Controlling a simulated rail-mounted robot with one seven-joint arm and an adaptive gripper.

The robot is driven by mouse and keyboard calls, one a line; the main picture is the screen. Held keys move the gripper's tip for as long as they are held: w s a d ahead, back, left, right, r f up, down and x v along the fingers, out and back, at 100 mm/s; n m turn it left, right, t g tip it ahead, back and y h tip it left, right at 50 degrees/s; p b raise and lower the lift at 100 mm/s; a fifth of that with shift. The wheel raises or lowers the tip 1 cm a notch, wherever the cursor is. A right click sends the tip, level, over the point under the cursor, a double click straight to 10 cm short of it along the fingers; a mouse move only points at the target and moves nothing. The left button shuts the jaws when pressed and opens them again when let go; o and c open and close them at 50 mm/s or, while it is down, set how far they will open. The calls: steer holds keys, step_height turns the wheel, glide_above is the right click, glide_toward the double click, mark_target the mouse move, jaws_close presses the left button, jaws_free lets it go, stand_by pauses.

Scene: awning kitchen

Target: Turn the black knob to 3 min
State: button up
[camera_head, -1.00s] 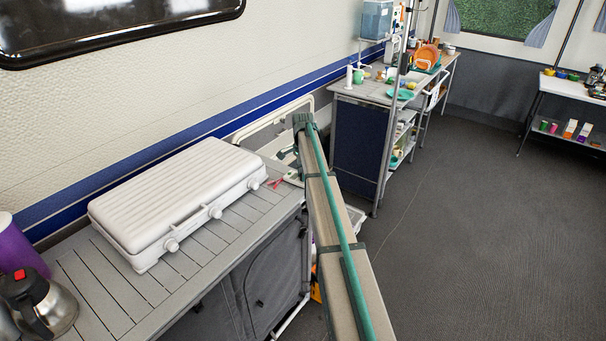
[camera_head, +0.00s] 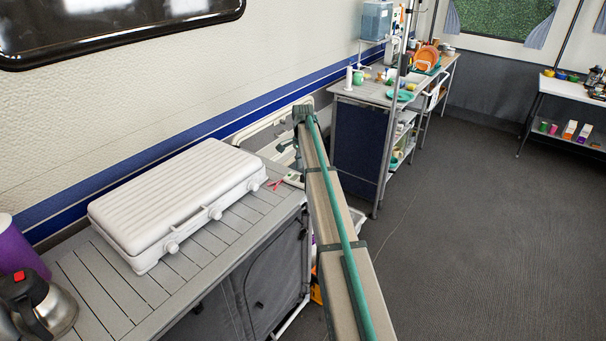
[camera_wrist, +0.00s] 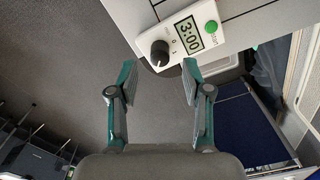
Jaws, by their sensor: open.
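In the wrist view a white timer (camera_wrist: 182,42) sits at the edge of a grey surface, with a black knob (camera_wrist: 160,53) on its left part. Its display (camera_wrist: 188,35) reads 3:00, and a green button (camera_wrist: 211,26) is on its right. My gripper (camera_wrist: 158,72) is open and empty, with its green-and-grey fingers spread. The knob lies just beyond the fingertips, between them in the picture; I see no contact. In the head view my gripper (camera_head: 285,146) is small beyond the end of the slatted counter, and the knob cannot be made out there.
A closed white case stove (camera_head: 180,196) lies on the slatted counter (camera_head: 100,275), with a steel kettle (camera_head: 48,305) and a purple container (camera_head: 22,262) near left. A red item (camera_head: 275,184) lies near the counter's far end. Open floor (camera_head: 480,240) is on the right.

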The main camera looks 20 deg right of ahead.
step_height(320, 180, up, 8)
steer(key=shift+r, duration=0.2)
stand_by(0.4)
